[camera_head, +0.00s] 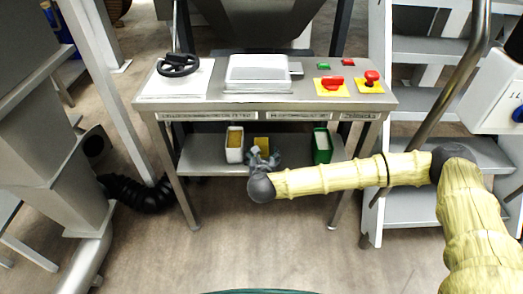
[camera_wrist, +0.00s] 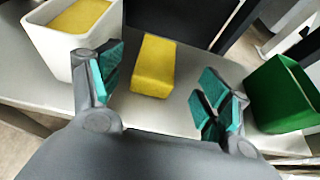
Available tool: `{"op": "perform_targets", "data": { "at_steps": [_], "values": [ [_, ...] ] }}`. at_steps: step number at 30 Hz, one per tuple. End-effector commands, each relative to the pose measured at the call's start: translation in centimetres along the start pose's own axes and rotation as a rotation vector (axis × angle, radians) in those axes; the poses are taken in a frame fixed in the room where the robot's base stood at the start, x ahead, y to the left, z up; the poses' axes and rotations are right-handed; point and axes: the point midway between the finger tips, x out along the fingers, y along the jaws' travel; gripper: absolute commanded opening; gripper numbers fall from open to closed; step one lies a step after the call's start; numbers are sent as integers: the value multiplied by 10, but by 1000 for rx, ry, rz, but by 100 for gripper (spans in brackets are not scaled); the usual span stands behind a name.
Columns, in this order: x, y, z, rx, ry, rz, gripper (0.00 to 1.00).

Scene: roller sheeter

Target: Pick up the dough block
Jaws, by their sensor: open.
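The dough block is a yellow block (camera_wrist: 153,66) on the grey lower shelf, in the wrist view between and beyond my fingers. In the head view the block (camera_head: 261,142) is partly hidden behind my gripper. My gripper (camera_wrist: 165,98) is open and empty, with teal finger pads spread to either side of the block in the picture. In the head view my gripper (camera_head: 263,158) is at the front of the lower shelf. No finger contact with the block shows.
A white container (camera_wrist: 60,45) with yellow contents stands left of the block, close to my left finger. A green container (camera_wrist: 283,98) stands to the right. The lower shelf (camera_head: 205,155) lies under a tabletop (camera_head: 215,106) with controls. Grey steps (camera_head: 410,205) stand at right.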

Motion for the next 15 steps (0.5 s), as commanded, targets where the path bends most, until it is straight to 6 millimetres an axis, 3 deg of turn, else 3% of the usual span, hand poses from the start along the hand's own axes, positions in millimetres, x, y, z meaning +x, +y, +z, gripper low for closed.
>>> {"op": "perform_targets", "data": {
  "at_steps": [8,15],
  "values": [
    [19,0,-1,-1,1,1,77],
    [49,3,-6,-2,1,1,77]
  ]
}}
